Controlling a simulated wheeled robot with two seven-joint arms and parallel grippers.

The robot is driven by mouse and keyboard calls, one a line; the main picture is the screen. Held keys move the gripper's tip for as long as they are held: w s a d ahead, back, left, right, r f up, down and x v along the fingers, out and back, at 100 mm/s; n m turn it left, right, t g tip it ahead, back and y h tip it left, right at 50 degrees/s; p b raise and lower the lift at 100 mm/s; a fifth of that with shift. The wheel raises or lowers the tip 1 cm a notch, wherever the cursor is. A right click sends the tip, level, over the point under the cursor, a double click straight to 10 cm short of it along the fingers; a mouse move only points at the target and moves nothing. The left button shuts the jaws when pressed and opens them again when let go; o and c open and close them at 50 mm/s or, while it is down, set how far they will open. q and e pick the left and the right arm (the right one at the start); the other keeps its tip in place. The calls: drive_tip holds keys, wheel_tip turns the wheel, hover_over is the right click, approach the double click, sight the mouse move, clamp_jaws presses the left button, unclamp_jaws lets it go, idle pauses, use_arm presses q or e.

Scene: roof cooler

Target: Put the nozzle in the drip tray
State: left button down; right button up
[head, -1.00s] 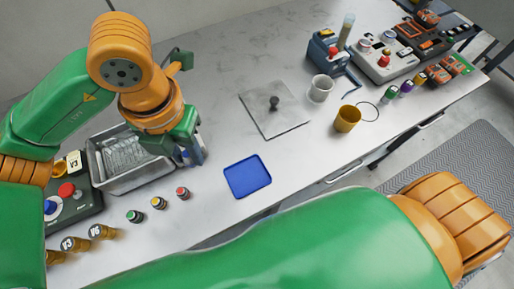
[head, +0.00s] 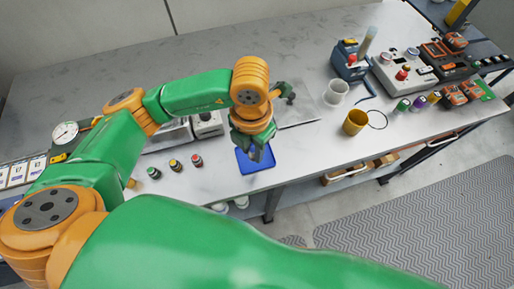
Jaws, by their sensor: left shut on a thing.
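The drip tray looks to be the shallow blue tray (head: 262,165) on the light worktop. My left gripper (head: 257,153) is over it, pointing down, and covers part of its far half. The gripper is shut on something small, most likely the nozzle. The fingers hide it, so its shape does not show, and I cannot tell whether it touches the tray. My right gripper is out of view.
Small capped bottles, green (head: 153,173), yellow (head: 175,165) and red (head: 196,160), stand left of the tray. A grey plate (head: 298,112) lies behind it. A white cup (head: 336,93) and an amber cup (head: 355,122) stand right. The worktop's front edge is close.

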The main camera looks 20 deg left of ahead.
use_arm(q)
drive_tip(key=w+f, duration=0.2)
drive_tip(key=f, duration=0.1)
drive_tip(key=w+f, duration=0.1)
drive_tip(key=shift+w+a+f+p, duration=0.15)
drive_tip(key=shift+a+p, duration=0.15)
drive_tip(key=shift+a, duration=0.05)
wheel_tip(320, 180, down, 3)
drive_tip(key=shift+w+f+p, duration=0.15)
drive_tip(key=shift+f+p, duration=0.05)
drive_tip(key=shift+p, duration=0.6)
drive_tip(key=shift+f, duration=0.2)
drive_tip(key=c, duration=0.6)
unclamp_jaws()
